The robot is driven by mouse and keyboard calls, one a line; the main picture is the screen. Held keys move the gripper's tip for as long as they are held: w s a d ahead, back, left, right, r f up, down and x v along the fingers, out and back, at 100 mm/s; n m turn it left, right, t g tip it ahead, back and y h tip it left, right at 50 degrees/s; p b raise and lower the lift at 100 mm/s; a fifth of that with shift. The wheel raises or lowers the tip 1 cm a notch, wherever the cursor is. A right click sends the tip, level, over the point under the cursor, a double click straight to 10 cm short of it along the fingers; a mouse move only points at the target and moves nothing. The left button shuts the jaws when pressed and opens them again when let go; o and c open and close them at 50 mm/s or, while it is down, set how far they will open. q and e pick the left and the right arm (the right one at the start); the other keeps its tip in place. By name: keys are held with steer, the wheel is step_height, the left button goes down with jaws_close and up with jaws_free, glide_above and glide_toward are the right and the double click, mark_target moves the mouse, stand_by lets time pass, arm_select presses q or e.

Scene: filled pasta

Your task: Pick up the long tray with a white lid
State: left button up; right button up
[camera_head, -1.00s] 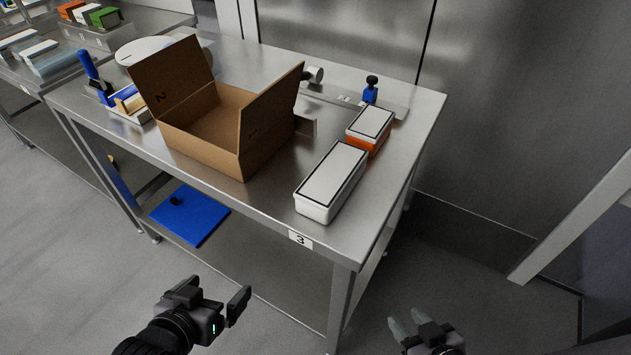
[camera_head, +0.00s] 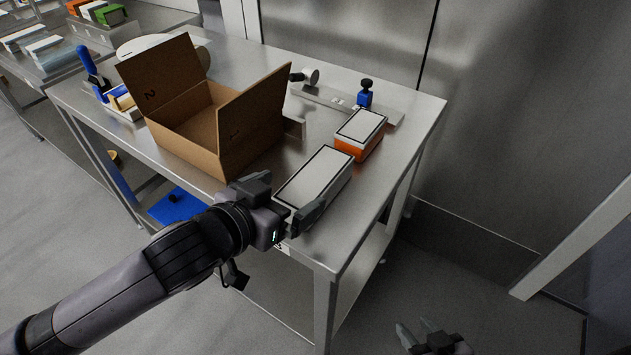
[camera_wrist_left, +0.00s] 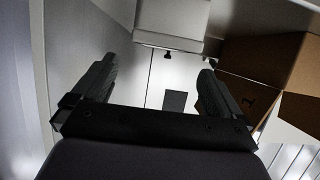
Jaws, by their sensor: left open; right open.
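The long tray with a white lid (camera_head: 315,177) lies flat near the front right part of the steel table. Its lid has a dark outline. My left gripper (camera_head: 290,205) is open at the tray's near end, and its hand hides part of that end. In the left wrist view the open fingers (camera_wrist_left: 153,85) have nothing between them, and the pale end of the tray (camera_wrist_left: 172,22) shows ahead, at the top. I cannot tell whether the fingers touch it. My right gripper (camera_head: 425,330) is open and empty, low over the floor at the bottom of the head view.
A shorter orange tray with a white lid (camera_head: 361,144) stands just behind the long tray. An open cardboard box (camera_head: 200,150) stands to its left. A blue-knobbed tool (camera_head: 365,95) is at the back. The table's right edge strip (camera_head: 400,165) is clear.

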mark_target(314, 178)
arm_select(q)
steer(key=shift+x, duration=3.35)
steer(key=shift+a, duration=0.1)
steer(key=shift+c, duration=0.3)
steer(key=c, duration=1)
steer(key=shift+c, duration=0.2)
